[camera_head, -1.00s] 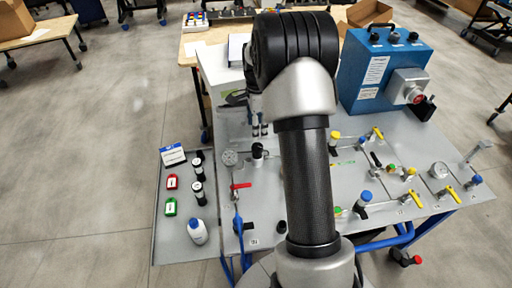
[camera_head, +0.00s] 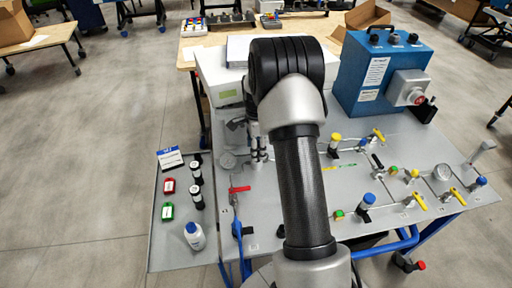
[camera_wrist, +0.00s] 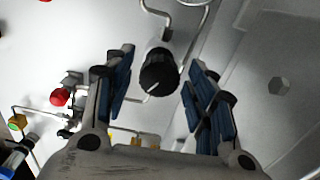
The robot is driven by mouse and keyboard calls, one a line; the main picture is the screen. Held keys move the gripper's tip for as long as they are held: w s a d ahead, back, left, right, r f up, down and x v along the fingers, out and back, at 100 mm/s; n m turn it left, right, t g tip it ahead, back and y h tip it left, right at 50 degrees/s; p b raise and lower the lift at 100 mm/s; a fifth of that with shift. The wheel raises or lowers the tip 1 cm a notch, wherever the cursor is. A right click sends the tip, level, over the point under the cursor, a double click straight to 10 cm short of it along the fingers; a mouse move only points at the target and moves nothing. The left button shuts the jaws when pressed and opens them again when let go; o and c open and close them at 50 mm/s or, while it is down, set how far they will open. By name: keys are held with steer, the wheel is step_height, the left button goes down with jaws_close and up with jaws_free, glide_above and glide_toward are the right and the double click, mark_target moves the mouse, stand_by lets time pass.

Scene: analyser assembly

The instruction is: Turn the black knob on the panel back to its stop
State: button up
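The black knob (camera_wrist: 158,72) is round, with a white line on its face, and sits on a metal fitting with thin tubing on the grey panel (camera_wrist: 60,45). In the wrist view it shows between the two blue-padded fingers of my gripper (camera_wrist: 160,92). The fingers are spread, with a gap on both sides of the knob. In the head view my gripper (camera_head: 258,152) is low over the left middle of the panel (camera_head: 290,190), and I cannot make out the knob there.
A red-handled valve (camera_head: 240,189) stands in front of my gripper. A blue box with a red button (camera_head: 383,72) stands at the back right, and a white device (camera_head: 217,78) at the back left. Yellow-handled valves (camera_head: 419,201) are at right.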

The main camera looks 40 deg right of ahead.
steer(key=c, duration=0.9)
steer(key=shift+n, duration=0.3)
steer(key=n+p, duration=0.2)
steer(key=n, duration=0.2)
steer(key=shift+r+n+p, duration=0.1)
steer(key=shift+n+p, duration=0.2)
steer(key=n+p, duration=0.1)
steer(key=n, duration=0.4)
steer(key=shift+s+p, duration=0.1)
steer(key=shift+p, duration=0.2)
steer(key=n, duration=0.4)
steer(key=shift+p, duration=0.35)
steer(key=n, duration=0.3)
steer(key=shift+d+n+p, duration=0.1)
steer(key=shift+n+p, duration=0.2)
steer(key=shift+n, duration=0.1)
steer(key=n, duration=0.6)
steer(key=shift+p, duration=0.3)
steer(key=shift+n, duration=0.3)
